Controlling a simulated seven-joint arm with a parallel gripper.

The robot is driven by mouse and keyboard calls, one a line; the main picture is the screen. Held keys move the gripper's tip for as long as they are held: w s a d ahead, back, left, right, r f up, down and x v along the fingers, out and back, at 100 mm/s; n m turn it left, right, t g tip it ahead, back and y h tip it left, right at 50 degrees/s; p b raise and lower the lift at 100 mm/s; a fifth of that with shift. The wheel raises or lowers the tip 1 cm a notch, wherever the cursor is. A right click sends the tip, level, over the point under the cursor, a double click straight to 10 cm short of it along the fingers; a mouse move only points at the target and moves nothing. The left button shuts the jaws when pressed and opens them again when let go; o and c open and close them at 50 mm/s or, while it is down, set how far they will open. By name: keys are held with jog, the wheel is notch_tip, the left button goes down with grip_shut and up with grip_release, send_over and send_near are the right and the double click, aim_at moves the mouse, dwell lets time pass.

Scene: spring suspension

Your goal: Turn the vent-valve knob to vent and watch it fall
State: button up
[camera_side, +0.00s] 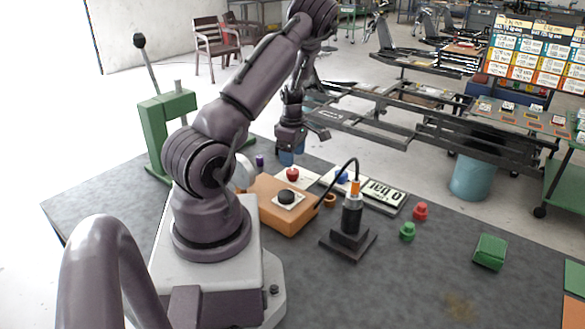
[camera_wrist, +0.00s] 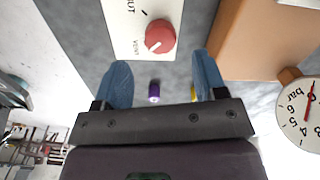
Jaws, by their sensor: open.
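The red vent-valve knob (camera_wrist: 160,37) sits on a white plate (camera_wrist: 122,22) lettered VENT, with a partly cut-off word ending in UT. A pale mark on the knob seems to point lower left, toward VENT. In the side view the red knob (camera_side: 292,174) is on its plate beside the orange box. My gripper (camera_side: 287,157) is above the table, close behind the knob, with blue fingers pointing down. In the wrist view my gripper (camera_wrist: 160,78) is open and empty, and the knob lies just beyond the fingertips.
An orange box (camera_side: 267,212) with a black knob (camera_side: 288,197) stands close by. A round dial gauge (camera_wrist: 300,115) is at the wrist view's right edge. A black cylinder on a stand (camera_side: 352,222) has a hose. A green press (camera_side: 168,120) stands at left.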

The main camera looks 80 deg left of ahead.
aim_at(292, 171)
notch_tip(292, 171, up, 7)
jog(key=shift+f, duration=0.1)
dwell(0.6)
jog(key=w+d+r+m, duration=0.2)
jog(key=d+r+m, duration=0.2)
jog(key=d+m, duration=0.25)
jog(key=w+d+r+m+t+h, duration=0.1)
jog(key=w+d+r+m, duration=0.15)
jog(key=d+m, duration=0.45)
jog(key=w+d+r+m, duration=0.1)
jog(key=d+r+m, duration=0.35)
jog(key=d, duration=0.35)
jog(key=s+d+r+m+t, duration=0.2)
jog(key=d+r+m, duration=0.3)
jog(key=d, duration=0.3)
jog(key=s+d+r+m+t+y, duration=0.1)
jog(key=d+r+m+t, duration=0.1)
jog(key=d+r+m, duration=0.3)
jog(key=d+m, duration=0.1)
jog(key=d, duration=0.2)
jog(key=shift+s+r+m+t, duration=0.2)
jog(key=shift+s+m+t, duration=0.1)
jog(key=shift+s, duration=0.1)
